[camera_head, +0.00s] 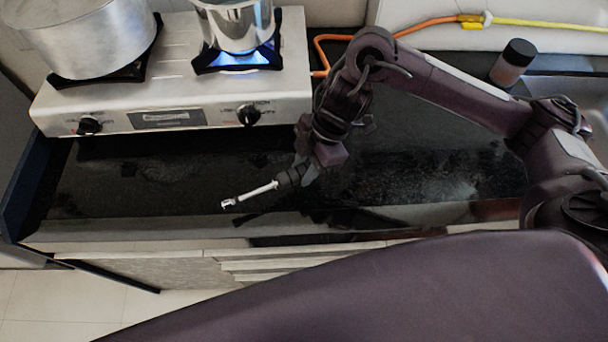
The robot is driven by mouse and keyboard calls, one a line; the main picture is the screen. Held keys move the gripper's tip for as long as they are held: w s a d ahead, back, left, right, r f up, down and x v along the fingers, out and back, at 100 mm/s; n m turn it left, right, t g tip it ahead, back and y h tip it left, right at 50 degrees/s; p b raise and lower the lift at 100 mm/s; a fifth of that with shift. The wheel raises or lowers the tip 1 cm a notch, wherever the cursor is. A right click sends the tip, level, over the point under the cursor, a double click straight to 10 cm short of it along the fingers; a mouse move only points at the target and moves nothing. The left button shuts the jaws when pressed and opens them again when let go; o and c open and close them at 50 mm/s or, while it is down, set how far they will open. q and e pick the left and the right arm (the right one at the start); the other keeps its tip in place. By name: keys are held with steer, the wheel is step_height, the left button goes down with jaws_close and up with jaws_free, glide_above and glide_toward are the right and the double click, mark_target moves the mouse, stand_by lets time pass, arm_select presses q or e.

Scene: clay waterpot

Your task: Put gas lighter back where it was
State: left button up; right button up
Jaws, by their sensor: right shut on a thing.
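The gas lighter (250,193) is a thin white stick with a small metal tip at its left end. My right gripper (291,178) is shut on its dark handle end. The lighter points left and slightly down, in front of the stove and over the black countertop (130,185). I cannot tell whether it touches the counter. The fingers hide part of the handle. My left gripper is not in view.
A silver gas stove (185,85) stands at the back left. A blue flame burns under a metal pot (236,22) on its right burner; a larger pot (85,38) sits on the left burner. A dark-capped jar (512,62) and sink (585,95) are at right.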

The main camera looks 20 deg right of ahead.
step_height(320, 180, down, 4)
steer(key=shift+s+r+b, duration=0.1)
steer(key=shift+r+b, duration=0.15)
steer(key=shift+b, duration=0.25)
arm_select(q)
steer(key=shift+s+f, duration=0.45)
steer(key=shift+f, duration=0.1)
arm_select(e)
steer(key=shift+f, duration=0.25)
steer(key=shift+f, duration=0.1)
steer(key=o, duration=1)
arm_select(q)
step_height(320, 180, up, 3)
steer(key=p, duration=0.2)
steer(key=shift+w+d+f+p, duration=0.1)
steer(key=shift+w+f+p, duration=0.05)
steer(key=shift+p, duration=0.2)
arm_select(e)
steer(key=v, duration=1.2)
